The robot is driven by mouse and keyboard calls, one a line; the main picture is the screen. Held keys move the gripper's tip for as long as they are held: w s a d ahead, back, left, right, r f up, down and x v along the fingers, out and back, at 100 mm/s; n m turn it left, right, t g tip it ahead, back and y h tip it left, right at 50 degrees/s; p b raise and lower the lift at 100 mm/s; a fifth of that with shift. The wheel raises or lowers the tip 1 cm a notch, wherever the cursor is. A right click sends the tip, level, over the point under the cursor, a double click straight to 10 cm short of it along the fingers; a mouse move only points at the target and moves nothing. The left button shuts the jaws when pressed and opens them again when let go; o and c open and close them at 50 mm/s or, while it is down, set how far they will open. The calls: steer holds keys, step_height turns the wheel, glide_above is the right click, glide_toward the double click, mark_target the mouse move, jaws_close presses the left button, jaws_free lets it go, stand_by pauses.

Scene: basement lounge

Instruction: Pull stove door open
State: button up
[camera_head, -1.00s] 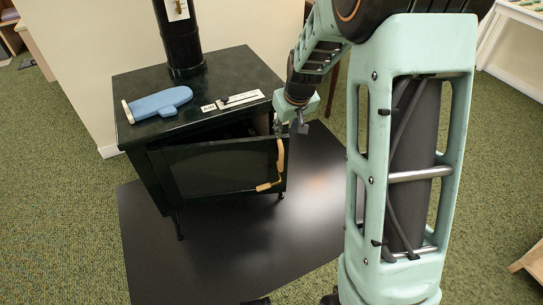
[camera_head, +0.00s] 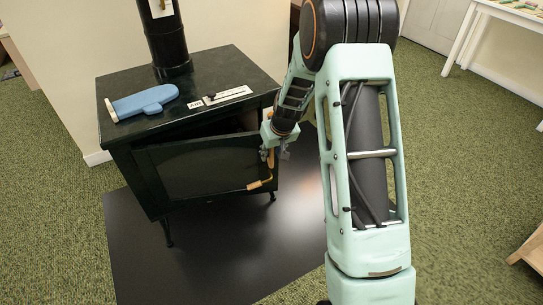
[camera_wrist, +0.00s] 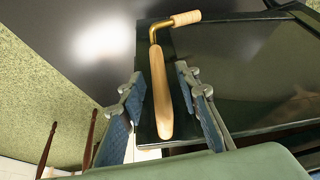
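The dark stove (camera_head: 190,85) stands on the left in the head view. Its door (camera_head: 205,168) is ajar, with a dark gap along the top right. A pale wooden handle with a bent brass part (camera_head: 262,184) is on the door's right edge. In the wrist view the wooden handle (camera_wrist: 160,95) lies between my two blue-padded fingers, with the door edge (camera_wrist: 148,133) behind it. My gripper (camera_wrist: 163,110) is open around the handle, with visible gaps to the grip. In the head view my gripper (camera_head: 275,156) is at the door's right edge; its wrist partly hides the handle.
A blue paddle-shaped item (camera_head: 143,102) and a labelled strip (camera_head: 220,97) lie on the stove top. A black pipe (camera_head: 166,40) rises from it. A black floor mat (camera_head: 240,260) lies below.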

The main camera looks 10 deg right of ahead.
steer(key=shift+w+f, duration=0.15)
steer(key=shift+f, duration=0.15)
steer(key=shift+c, duration=0.5)
jaws_close()
